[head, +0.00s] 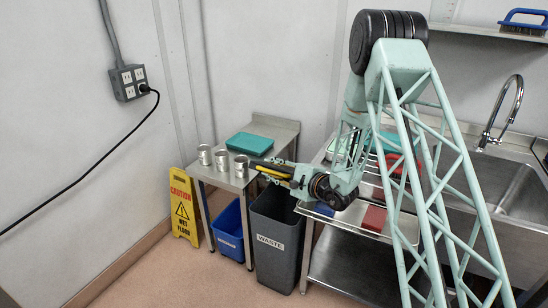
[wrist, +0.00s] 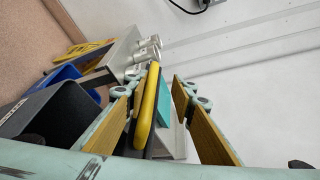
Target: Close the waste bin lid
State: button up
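The grey waste bin (head: 278,258) stands on the floor with its top open; its dark body also shows at the left of the wrist view (wrist: 50,125). Its dark lid (head: 262,164) is raised above the bin and seen nearly edge-on, with a yellow bar (wrist: 146,112) along it. My gripper (wrist: 160,115) is open, its two tan-padded fingers apart on either side of the yellow bar. Gaps show in the wrist view, wider on the right. In the head view my gripper (head: 280,172) overlaps the lid, so contact is hard to tell there.
A steel table (head: 232,178) behind the bin holds several metal cans (head: 222,160) and a teal tray (head: 250,142). A blue bin (head: 229,230) and a yellow wet-floor sign (head: 184,205) stand left. A steel sink counter (head: 500,205) is at right.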

jog(key=shift+w+d+r, duration=0.25)
jog(key=shift+d+r, duration=0.1)
jog(key=shift+r, duration=0.4)
jog(key=shift+d, duration=0.1)
jog(key=s+f+v, duration=0.1)
jog(key=f+v, duration=0.2)
jog(key=v, duration=1.2)
jog(key=shift+r, duration=0.3)
dwell(1.9)
jog(key=shift+s, duration=0.15)
jog(key=shift+d, duration=0.1)
dwell(0.4)
